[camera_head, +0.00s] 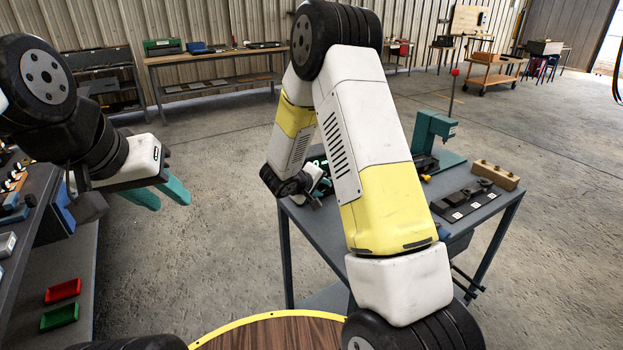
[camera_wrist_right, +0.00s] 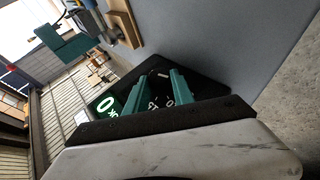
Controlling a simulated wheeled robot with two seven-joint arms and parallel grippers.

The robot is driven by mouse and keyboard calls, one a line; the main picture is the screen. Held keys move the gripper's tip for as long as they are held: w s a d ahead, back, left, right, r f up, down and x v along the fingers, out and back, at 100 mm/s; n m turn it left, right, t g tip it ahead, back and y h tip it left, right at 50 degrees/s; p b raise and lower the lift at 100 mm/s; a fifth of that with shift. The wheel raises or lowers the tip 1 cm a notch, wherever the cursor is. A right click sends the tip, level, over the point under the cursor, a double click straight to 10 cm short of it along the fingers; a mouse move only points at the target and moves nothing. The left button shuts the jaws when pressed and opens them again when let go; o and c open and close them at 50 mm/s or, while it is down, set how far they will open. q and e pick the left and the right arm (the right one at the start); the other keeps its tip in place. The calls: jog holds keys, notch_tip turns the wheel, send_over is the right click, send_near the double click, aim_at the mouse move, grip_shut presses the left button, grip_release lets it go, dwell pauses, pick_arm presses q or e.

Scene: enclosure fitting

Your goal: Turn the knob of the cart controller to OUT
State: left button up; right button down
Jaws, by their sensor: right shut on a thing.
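The cart controller is a dark box on the cart top; in the right wrist view its black panel (camera_wrist_right: 205,88) carries white lettering, partly covered by my fingers. A green lit display (camera_wrist_right: 105,104) with white characters is beside it. My right gripper (camera_wrist_right: 158,78) is at this panel, its two teal fingers shut around the knob, which is dark and mostly hidden between them. I cannot read which mark the knob points to. In the head view my right forearm hides most of the controller; a bit of green glow (camera_head: 318,162) shows. My left gripper (camera_head: 168,198) is open and empty, away from the cart.
The cart (camera_head: 312,237) also carries a teal press (camera_head: 424,130), a black strip fixture (camera_head: 465,203) and a wooden block (camera_head: 494,174). At left a grey bench holds red (camera_head: 62,291) and green (camera_head: 59,317) trays. Open floor lies between bench and cart.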

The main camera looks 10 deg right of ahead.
jog(key=shift+f+h, duration=0.1)
jog(key=shift+h, duration=0.4)
jog(key=shift+t, duration=0.4)
jog(key=c, duration=1.1)
grip_release()
jog(key=v, duration=0.8)
jog(key=shift+f, duration=0.1)
